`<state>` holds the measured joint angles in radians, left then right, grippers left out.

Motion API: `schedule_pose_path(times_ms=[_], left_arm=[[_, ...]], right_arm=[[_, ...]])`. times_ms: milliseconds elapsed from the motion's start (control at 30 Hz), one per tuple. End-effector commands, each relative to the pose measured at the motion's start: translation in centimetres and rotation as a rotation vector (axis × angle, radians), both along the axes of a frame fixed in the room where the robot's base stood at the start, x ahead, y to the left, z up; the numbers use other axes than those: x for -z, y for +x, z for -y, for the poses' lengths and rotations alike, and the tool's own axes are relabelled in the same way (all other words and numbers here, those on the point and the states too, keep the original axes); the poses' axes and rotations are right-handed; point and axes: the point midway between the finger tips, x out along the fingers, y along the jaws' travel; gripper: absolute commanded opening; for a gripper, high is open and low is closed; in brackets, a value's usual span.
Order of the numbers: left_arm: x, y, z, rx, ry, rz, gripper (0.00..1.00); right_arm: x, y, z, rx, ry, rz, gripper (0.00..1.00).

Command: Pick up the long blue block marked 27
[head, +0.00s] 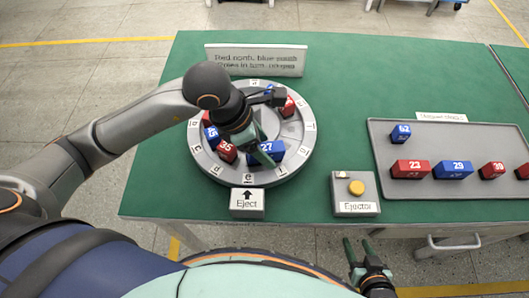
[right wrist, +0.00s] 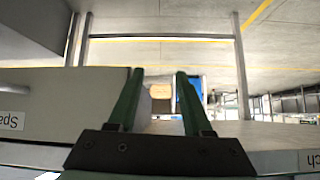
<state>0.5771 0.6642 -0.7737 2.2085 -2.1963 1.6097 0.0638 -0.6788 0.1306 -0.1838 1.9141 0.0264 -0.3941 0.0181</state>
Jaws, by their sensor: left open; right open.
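The long blue block marked 27 (head: 268,148) sits in the front part of the round grey rotor fixture (head: 215,172). My left gripper (head: 266,154) reaches over the fixture from the left, and its green fingers are at the blue block, open. Part of the block is hidden behind the fingers, and I cannot tell whether they touch it. My right gripper (head: 358,248) is open and empty in front of the table edge, far from the block. Its two green fingers also show in the right wrist view (right wrist: 155,95), with nothing between them.
Red block 25 (head: 227,151) and other red and blue blocks sit around the fixture. The Eject label block (head: 247,202) and the Ejector box with a yellow button (head: 355,206) stand in front. A grey tray (head: 430,133) holds several blocks at right. Green table is clear between.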

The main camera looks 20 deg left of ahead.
Motion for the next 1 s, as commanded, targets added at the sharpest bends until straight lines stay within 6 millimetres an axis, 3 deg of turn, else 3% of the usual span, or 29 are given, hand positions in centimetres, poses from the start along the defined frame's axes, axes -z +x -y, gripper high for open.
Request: schedule_pose_path(times_ms=[300, 900, 1000], left_arm=[[0.50, 0.11, 0.20, 0.001, -0.002, 0.001, 0.70], [0.46, 0.12, 0.16, 0.001, 0.000, 0.002, 0.03], [0.45, 0.13, 0.17, 0.001, 0.000, 0.002, 0.00]], right_arm=[[0.03, -0.03, 0.00, 0.000, 0.000, -0.001, 0.50], [0.03, -0.03, -0.01, -0.001, -0.001, -0.001, 0.50], [0.04, -0.04, 0.00, -0.001, -0.001, -0.001, 0.50]])
